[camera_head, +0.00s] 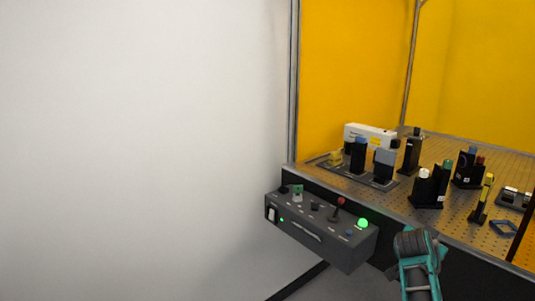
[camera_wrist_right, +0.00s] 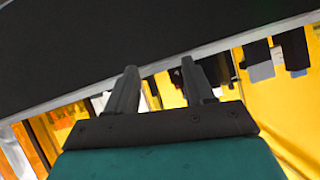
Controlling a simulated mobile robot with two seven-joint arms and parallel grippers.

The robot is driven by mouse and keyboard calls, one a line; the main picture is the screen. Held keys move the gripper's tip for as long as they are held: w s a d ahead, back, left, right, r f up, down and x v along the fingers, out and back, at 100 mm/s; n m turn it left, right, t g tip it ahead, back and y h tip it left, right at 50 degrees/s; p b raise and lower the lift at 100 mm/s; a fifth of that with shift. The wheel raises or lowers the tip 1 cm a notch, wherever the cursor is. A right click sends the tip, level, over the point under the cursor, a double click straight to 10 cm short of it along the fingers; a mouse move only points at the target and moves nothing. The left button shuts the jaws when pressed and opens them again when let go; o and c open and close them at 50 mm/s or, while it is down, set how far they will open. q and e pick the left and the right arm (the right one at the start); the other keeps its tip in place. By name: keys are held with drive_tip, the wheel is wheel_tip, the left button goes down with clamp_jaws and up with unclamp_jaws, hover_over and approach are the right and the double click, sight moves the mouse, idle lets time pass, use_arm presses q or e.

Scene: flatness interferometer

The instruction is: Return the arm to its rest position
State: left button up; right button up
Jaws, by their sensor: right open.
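My right gripper (camera_wrist_right: 159,66) shows in the right wrist view with its two dark fingers apart and nothing between them. Beyond the fingertips are the black front face (camera_wrist_right: 70,55) and pale edge of the optical table, seen upside down. A teal and dark part of my arm (camera_head: 418,265) stands at the lower right of the head view, in front of the table; its fingers cannot be made out there. My left gripper is in neither view.
Several dark optic mounts stand on the perforated tabletop (camera_head: 455,215), near a white box (camera_head: 370,134). A white wall (camera_head: 140,150) fills the left.

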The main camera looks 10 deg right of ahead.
drive_tip(key=s+a+f+n+t+y, duration=0.3)
drive_tip(key=a+f+n, duration=0.5)
drive_tip(key=a+f, duration=0.15)
drive_tip(key=s+a+f+n+y, duration=0.4)
drive_tip(key=s+a, duration=0.5)
drive_tip(key=a, duration=0.2)
drive_tip(key=s+a+f+n+t+y, duration=0.1)
drive_tip(key=s+a+f+n+y, duration=0.3)
drive_tip(key=s+a, duration=0.5)
drive_tip(key=a+y, duration=0.1)
drive_tip(key=a, duration=0.2)
drive_tip(key=shift+s+a+f, duration=0.25)
drive_tip(key=shift+s, duration=0.15)
drive_tip(key=shift+c, duration=0.8)
drive_tip(key=shift+d, duration=0.15)
drive_tip(key=shift+c, duration=0.2)
